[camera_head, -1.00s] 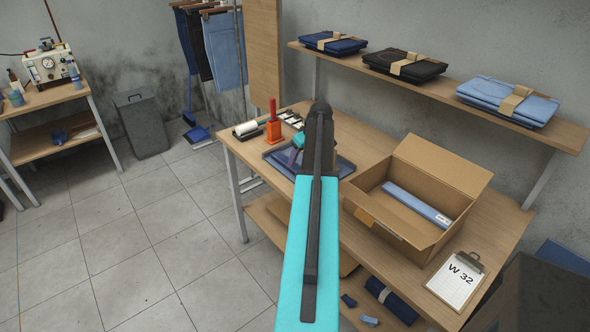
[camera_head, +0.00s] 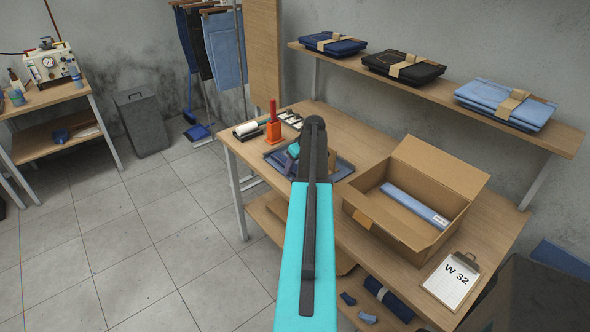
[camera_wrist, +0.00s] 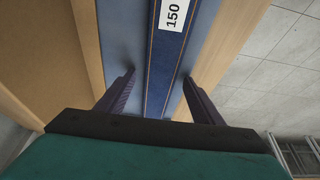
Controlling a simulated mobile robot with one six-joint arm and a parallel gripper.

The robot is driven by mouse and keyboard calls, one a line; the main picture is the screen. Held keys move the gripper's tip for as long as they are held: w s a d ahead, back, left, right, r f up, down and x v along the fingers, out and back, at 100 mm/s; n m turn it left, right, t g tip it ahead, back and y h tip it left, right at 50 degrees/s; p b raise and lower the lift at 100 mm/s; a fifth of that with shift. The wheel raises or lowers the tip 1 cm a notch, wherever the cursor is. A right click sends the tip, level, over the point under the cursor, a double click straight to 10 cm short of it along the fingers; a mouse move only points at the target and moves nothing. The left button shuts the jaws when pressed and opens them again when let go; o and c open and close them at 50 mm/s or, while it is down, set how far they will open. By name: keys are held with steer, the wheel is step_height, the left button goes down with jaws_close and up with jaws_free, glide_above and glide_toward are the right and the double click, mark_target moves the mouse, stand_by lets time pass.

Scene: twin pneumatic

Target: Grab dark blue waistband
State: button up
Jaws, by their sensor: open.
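In the wrist view, a dark blue waistband (camera_wrist: 163,62) with orange stitching along its edges and a white label reading 150 runs lengthwise away from me. It lies on a blue-grey tray (camera_wrist: 202,45). My gripper (camera_wrist: 157,82) is open, with one finger on each side of the waistband and a gap to it on both sides. The waistband's near end is hidden by my gripper body. In the head view, the tray (camera_head: 345,168) is on the table, and my arm covers much of it. The waistband cannot be made out there.
An open cardboard box (camera_head: 385,218) on the table holds a lighter blue folded strip (camera_head: 416,204). A clipboard (camera_head: 452,281) marked W 32 lies near the front. An orange holder (camera_head: 273,131) stands behind the tray. Folded jeans (camera_head: 506,101) sit on the shelf above.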

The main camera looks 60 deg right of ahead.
stand_by(0.4)
steer(key=c, duration=1.2)
steer(key=shift+r, duration=0.15)
steer(key=shift+r+b, duration=1.05)
steer(key=shift+r, duration=0.6)
steer(key=s+a+b, duration=0.1)
steer(key=s+a, duration=0.2)
steer(key=s, duration=0.1)
steer(key=s+a+r+b, duration=0.1)
steer(key=s+a+b, duration=0.1)
steer(key=s+a, duration=0.2)
steer(key=s+a+b, duration=0.1)
steer(key=s+a, duration=0.2)
steer(key=s, duration=0.1)
steer(key=shift+a+r, duration=0.25)
